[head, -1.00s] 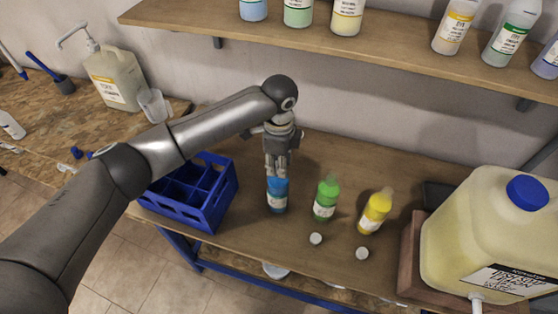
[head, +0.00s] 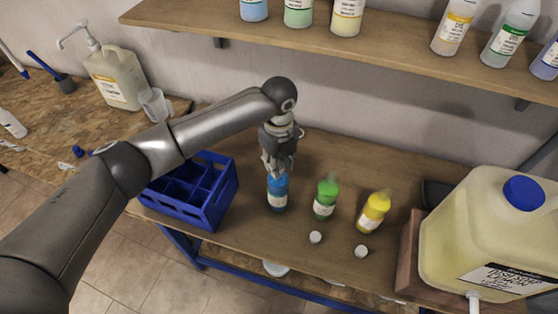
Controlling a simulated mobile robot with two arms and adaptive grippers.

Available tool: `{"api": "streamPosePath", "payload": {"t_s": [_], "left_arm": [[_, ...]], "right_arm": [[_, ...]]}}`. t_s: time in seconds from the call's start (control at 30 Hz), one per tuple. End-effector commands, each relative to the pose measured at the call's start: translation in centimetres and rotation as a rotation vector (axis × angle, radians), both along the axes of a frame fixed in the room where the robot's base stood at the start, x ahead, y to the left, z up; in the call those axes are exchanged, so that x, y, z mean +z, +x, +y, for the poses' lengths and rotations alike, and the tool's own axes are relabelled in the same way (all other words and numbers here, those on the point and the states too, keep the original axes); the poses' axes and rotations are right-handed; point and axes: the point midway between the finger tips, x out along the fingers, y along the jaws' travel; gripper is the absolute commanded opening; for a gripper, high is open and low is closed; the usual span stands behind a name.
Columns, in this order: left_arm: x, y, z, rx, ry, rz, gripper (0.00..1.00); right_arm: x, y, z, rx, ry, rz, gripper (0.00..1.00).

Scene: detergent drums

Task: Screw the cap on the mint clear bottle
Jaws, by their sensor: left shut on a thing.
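My left gripper (head: 279,170) points down over the top of a blue bottle (head: 277,195) with a white label. Its fingers are shut at the bottle's mouth, on what seems to be the cap; the fingers hide it. The blue bottle stands upright on the bench. To its right stand a green bottle (head: 325,200) and a yellow bottle (head: 373,213). Two white caps, one left (head: 316,237) and one right (head: 361,251), lie in front of these. The labels are too small to read, so I cannot tell which bottle is mint clear. My right gripper is not in view.
A blue divided crate (head: 209,208) stands close to the left of the blue bottle. A large pale yellow canister (head: 478,235) with a blue lid fills the right side. A wooden shelf (head: 400,58) with several bottles hangs above. The bench (head: 340,160) behind the bottles is clear.

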Motion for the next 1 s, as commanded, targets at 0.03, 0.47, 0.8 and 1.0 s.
{"api": "streamPosePath", "payload": {"t_s": [0.03,0.47,0.8,1.0], "left_arm": [[-0.18,-0.11,0.11,-0.061,0.003,0.003,0.22],[-0.2,-0.12,0.14,-0.249,0.002,0.003,0.22],[-0.08,-0.05,0.09,-0.248,0.0,0.001,0.41],[0.08,-0.04,0.06,-0.247,0.0,0.0,0.41]], "right_arm": [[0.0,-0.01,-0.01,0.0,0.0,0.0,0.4],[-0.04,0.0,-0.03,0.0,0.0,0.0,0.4],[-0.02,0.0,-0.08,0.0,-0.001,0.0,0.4],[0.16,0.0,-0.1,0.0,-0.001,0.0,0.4]]}}
